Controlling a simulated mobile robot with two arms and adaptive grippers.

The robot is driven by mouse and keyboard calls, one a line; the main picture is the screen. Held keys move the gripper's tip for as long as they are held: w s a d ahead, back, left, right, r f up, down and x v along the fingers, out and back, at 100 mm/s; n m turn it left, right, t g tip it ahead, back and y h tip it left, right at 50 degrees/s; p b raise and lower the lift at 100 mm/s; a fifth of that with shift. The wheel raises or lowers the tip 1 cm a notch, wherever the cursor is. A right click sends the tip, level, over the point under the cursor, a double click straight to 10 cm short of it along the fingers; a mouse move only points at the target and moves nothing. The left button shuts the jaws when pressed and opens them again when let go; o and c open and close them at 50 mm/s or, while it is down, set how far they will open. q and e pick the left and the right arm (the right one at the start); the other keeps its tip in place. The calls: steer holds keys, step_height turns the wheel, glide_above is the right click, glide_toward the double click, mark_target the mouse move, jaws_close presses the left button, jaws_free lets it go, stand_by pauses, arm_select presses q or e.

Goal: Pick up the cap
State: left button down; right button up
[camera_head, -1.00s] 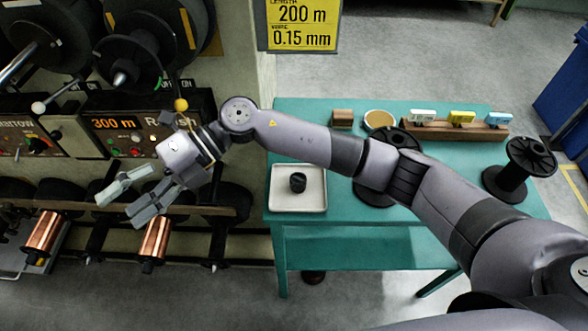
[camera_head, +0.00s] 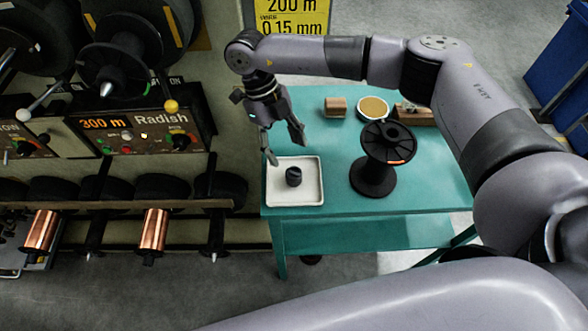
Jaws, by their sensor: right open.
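The cap (camera_head: 293,176) is small, black and round. It sits in a white tray (camera_head: 308,198) at the near left corner of the teal table. My right gripper (camera_head: 286,148) is open and empty, pointing down above the tray's far edge. It is a little beyond the cap and to its left, apart from it. My left gripper is not in view.
A black spool (camera_head: 377,178) stands on the teal table (camera_head: 430,180) right of the tray. A brown block (camera_head: 335,107) and a round tan-topped dish (camera_head: 373,107) lie farther back. The machine with a "Radish" panel (camera_head: 140,128) and copper spools is at left.

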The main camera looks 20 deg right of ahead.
mark_target(293, 172)
steer(key=p+x, duration=0.1)
steer(key=x, duration=0.3)
steer(key=shift+s+f+p, duration=0.1)
steer(key=shift+f+p, duration=0.1)
steer(key=shift+p, duration=0.2)
steer(key=p+x, duration=0.2)
steer(key=x, duration=0.1)
steer(key=shift+f, duration=0.9)
jaws_close()
steer(key=shift+r, duration=0.1)
